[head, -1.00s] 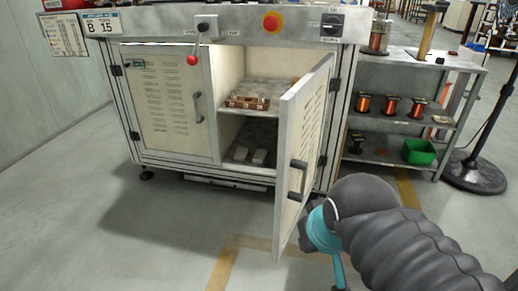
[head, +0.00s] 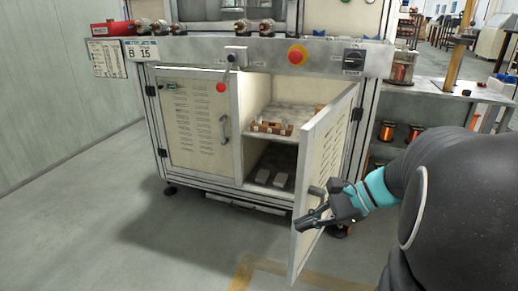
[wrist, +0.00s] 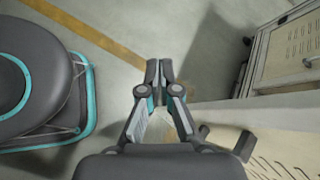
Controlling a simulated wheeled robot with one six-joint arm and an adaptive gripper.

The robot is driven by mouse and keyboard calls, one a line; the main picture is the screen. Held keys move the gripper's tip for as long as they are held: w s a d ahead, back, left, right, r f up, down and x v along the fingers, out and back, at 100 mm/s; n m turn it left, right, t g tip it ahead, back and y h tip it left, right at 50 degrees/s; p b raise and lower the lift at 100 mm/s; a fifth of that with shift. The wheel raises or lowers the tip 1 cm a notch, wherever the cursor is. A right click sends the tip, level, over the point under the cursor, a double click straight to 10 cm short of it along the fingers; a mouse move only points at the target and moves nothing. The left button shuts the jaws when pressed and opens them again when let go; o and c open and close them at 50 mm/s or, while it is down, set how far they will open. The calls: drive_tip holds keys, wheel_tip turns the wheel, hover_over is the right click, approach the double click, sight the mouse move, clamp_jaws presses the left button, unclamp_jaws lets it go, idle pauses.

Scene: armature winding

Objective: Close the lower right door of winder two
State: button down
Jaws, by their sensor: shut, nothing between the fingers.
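The lower right door (head: 321,150) of the winder cabinet stands open, hinged at its right, its free edge swung toward me. It is a cream panel with a grey frame. Its dark handle (head: 316,190) is partly covered by my gripper in the head view; the handle (wrist: 243,146) shows right of my gripper in the wrist view. My gripper (head: 304,222) is shut and empty, in front of the door's outer face near the free edge. In the wrist view its fingertips (wrist: 160,72) are together, with the door panel (wrist: 225,112) to the right. I cannot tell whether they touch.
The lower left door (head: 195,120) is shut. A rack with copper spools (head: 387,131) stands to the right. The floor (head: 110,230) at front left is clear.

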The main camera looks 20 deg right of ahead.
drive_tip(key=w+d+r+m+t+y, duration=0.25)
drive_tip(key=d+m+t, duration=0.2)
drive_tip(key=d, duration=0.35)
drive_tip(key=m+t, duration=0.5)
drive_tip(key=m, duration=0.1)
approach(312, 170)
drive_tip(key=shift+n, duration=0.25)
drive_tip(key=p+x, duration=0.1)
drive_tip(key=x, duration=0.6)
drive_tip(key=shift+a+r, duration=0.2)
drive_tip(key=shift+a, duration=0.05)
